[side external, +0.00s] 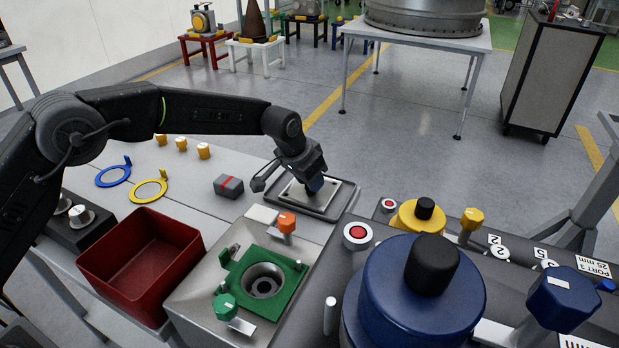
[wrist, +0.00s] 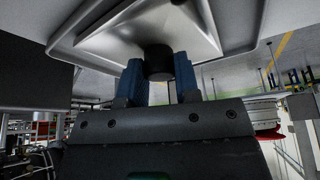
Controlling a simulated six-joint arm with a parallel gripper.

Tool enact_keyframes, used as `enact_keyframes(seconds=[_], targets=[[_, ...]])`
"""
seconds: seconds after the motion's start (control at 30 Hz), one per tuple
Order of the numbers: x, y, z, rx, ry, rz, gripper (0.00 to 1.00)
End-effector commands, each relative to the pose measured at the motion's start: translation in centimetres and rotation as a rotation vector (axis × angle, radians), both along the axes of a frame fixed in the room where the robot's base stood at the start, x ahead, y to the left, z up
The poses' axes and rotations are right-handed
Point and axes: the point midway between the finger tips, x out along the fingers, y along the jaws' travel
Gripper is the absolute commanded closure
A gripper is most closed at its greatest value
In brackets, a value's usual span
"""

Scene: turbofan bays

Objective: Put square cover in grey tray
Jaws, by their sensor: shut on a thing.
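The square cover (side external: 297,193) is a pale metal plate with a dark knob. It sits within the outline of the grey tray (side external: 272,199), at the far end of the bench in the side view. My gripper (side external: 314,184) is over the cover. In the wrist view, the blue fingers of my gripper (wrist: 160,78) are shut on the cover's black knob (wrist: 159,62). The plate of the cover (wrist: 150,28) spreads beyond them, with the tray's rim (wrist: 62,47) around it. I cannot tell whether the cover touches the tray floor.
A grey box with a red stripe (side external: 228,186) stands left of the tray. A red bin (side external: 141,262) is nearer the camera. A green square fixture (side external: 290,296) with an orange knob (side external: 287,222) stands in front of the tray. A large blue cylinder (side external: 415,300) stands at front right.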

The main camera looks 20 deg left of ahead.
Motion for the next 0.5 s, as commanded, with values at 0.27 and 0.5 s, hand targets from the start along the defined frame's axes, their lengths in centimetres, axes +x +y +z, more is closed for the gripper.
enact_keyframes(seconds=[0.27, 0.5], targets=[[-0.01, 0.02, -0.32, 0.0, 0.001, 0.0, 0.61], [-0.01, 0.02, -0.3, 0.0, 0.001, 0.0, 0.45]])
